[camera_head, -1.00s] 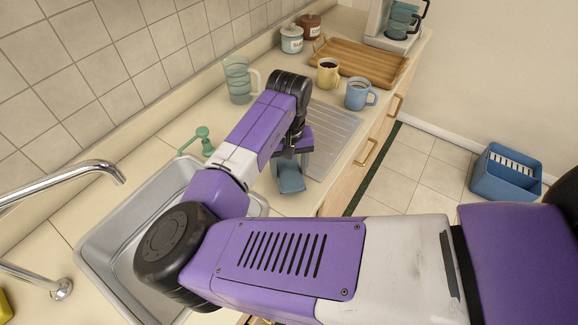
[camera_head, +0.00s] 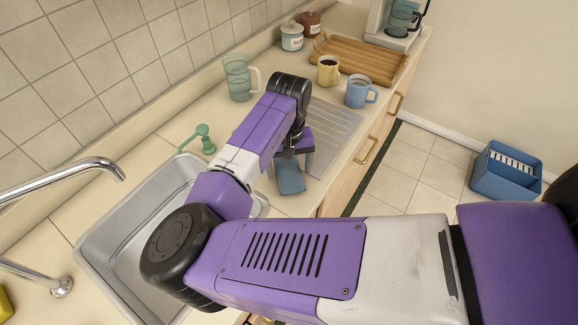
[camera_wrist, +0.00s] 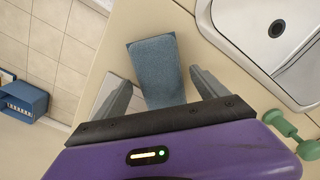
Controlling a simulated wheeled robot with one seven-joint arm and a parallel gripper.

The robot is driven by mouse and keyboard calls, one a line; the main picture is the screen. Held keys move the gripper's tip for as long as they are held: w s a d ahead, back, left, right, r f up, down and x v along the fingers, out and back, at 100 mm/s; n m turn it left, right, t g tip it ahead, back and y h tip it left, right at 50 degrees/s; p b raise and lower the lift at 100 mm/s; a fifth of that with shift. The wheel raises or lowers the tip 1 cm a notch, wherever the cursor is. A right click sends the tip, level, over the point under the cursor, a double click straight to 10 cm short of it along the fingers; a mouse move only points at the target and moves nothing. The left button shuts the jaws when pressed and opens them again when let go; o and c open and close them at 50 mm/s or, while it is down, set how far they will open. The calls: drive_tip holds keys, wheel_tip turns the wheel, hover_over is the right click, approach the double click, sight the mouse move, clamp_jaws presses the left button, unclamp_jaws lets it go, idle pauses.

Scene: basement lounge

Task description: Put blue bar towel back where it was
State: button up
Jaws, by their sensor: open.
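The blue bar towel (camera_head: 290,178) lies on the beige counter between the sink and the ribbed drainboard. In the wrist view the towel (camera_wrist: 156,66) is a flat blue-grey rectangle, lying between and beyond the two fingers. My gripper (camera_wrist: 163,92) is open, with a finger on each side of the towel and a gap beside it. In the head view my gripper (camera_head: 292,165) is over the towel's upper end and partly hides it. I cannot tell whether the fingers touch the counter.
The steel sink (camera_head: 105,240) is left of the towel, with a green pump (camera_head: 203,138) behind it. A glass pitcher (camera_head: 238,78), yellow mug (camera_head: 328,70), blue mug (camera_head: 359,91) and wooden tray (camera_head: 380,66) stand farther back. A blue crate (camera_head: 507,172) is on the floor.

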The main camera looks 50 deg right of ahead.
sight(290, 171)
drive_tip(key=shift+r, duration=0.15)
wheel_tip(290, 171, up, 12)
drive_tip(key=b, duration=0.1)
drive_tip(key=shift+r+b, duration=0.2)
drive_tip(key=shift+b, duration=0.15)
